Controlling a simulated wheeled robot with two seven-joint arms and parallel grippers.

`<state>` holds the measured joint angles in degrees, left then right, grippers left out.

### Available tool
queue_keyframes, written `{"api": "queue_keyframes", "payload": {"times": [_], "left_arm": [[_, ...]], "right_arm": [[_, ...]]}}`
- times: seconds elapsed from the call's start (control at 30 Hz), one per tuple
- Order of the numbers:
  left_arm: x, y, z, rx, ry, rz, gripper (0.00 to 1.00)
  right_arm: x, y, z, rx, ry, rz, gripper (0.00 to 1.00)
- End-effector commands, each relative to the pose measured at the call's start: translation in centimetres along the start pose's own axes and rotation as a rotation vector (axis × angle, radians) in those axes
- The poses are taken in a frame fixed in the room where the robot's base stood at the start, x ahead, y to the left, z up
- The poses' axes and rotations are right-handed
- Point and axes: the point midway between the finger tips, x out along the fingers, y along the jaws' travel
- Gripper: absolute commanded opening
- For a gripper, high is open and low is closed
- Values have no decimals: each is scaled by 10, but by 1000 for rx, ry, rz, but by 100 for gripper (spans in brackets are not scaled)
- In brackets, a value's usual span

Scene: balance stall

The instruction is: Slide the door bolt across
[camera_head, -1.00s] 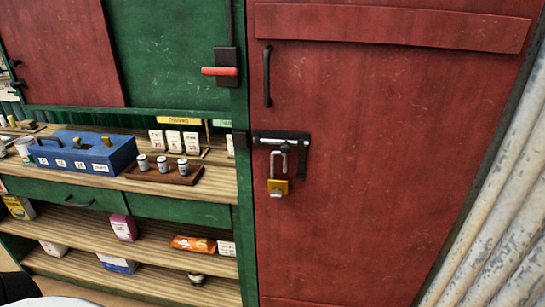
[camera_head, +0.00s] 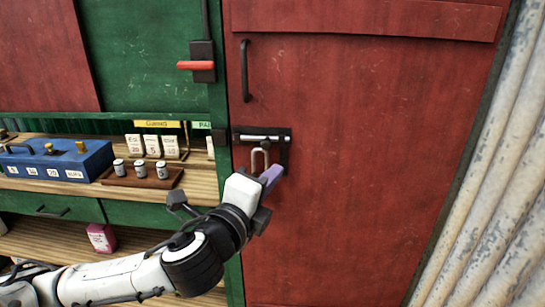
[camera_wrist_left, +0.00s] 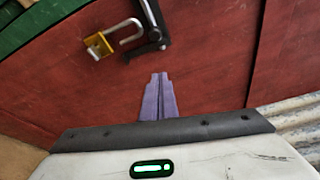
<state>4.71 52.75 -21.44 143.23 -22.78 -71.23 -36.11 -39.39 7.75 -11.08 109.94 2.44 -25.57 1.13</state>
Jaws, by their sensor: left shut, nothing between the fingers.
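The door bolt (camera_head: 262,137) is a light metal bar on a black plate, across the left edge of the red door (camera_head: 380,160). A padlock shackle (camera_head: 257,154) hangs below it in the head view; its body is hidden behind my arm. In the left wrist view the brass padlock (camera_wrist_left: 98,45) and its shackle show beside the black bolt plate (camera_wrist_left: 152,38). My left gripper (camera_head: 272,178) is just below the bolt, its purple fingers together (camera_wrist_left: 158,82) and empty. They look apart from the padlock; the exact gap to the door is unclear. My right gripper is not in view.
A black door handle (camera_head: 245,70) is above the bolt. A green cabinet with a red-handled latch (camera_head: 196,65) is to the left. A shelf there holds a blue weight box (camera_head: 60,160) and a tray (camera_head: 140,178). Corrugated metal (camera_head: 490,180) stands at the right.

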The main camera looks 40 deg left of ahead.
Motion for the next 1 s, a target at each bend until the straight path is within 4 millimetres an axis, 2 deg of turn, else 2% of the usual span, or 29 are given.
{"api": "queue_keyframes", "payload": {"times": [0.23, 0.37, 0.47, 0.87, 1.0], "left_arm": [[1, 1, 0, -4, 1, 3, 0], [9, 1, 0, -5, 0, 4, 0], [23, 0, 0, -6, -1, 3, 0], [102, 1, 0, -7, 0, 5, 0], [94, 2, 19, 0, 1, 6, 0]], "right_arm": [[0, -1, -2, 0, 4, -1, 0], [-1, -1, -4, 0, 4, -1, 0], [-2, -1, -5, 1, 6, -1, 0], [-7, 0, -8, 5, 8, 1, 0], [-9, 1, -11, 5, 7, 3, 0]]}}
